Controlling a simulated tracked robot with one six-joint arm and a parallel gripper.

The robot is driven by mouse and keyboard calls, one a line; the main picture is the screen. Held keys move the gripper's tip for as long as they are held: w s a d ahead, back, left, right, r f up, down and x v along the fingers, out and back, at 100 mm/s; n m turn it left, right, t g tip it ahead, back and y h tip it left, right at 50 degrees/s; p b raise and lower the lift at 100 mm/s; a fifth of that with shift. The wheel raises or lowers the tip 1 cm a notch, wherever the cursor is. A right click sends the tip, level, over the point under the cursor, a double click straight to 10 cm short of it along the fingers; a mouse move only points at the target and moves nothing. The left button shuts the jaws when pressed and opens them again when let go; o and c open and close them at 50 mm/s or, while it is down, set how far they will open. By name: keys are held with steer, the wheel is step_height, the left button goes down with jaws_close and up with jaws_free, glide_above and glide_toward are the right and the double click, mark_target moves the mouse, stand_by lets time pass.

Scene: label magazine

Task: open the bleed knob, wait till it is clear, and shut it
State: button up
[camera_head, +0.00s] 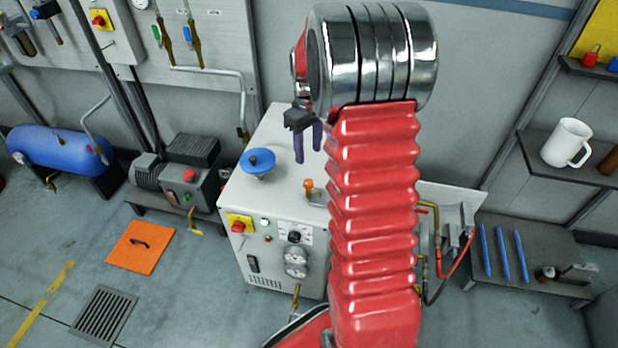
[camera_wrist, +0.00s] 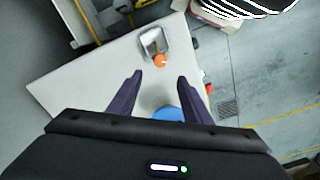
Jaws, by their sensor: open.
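A small orange knob (camera_head: 308,184), which looks like the bleed knob, sits on a brass-coloured fitting on top of the white cabinet (camera_head: 285,133). In the wrist view the orange knob (camera_wrist: 160,60) lies just beyond my fingertips, next to a metallic, squarish cup or frame (camera_wrist: 153,42). My gripper (camera_head: 308,142) is open and empty above the cabinet top, fingers pointing down, apart from the knob. In the wrist view my gripper (camera_wrist: 160,77) has both purple fingers spread. I cannot tell how far the knob is turned or whether any liquid is flowing.
A blue handwheel (camera_head: 257,162) stands on the cabinet top left of the knob and also shows between my fingers in the wrist view (camera_wrist: 167,114). The cabinet front has a red switch (camera_head: 238,227) and gauges (camera_head: 296,256). My red arm hides the cabinet's right side.

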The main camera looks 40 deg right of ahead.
mark_target(308, 181)
step_height(308, 181, down, 12)
steer(key=shift+f, duration=0.25)
stand_by(0.3)
steer(key=shift+c, duration=0.3)
steer(key=c, duration=0.9)
steer(key=shift+d, duration=0.25)
steer(key=shift+c, duration=0.6)
steer(key=shift+a, duration=0.15)
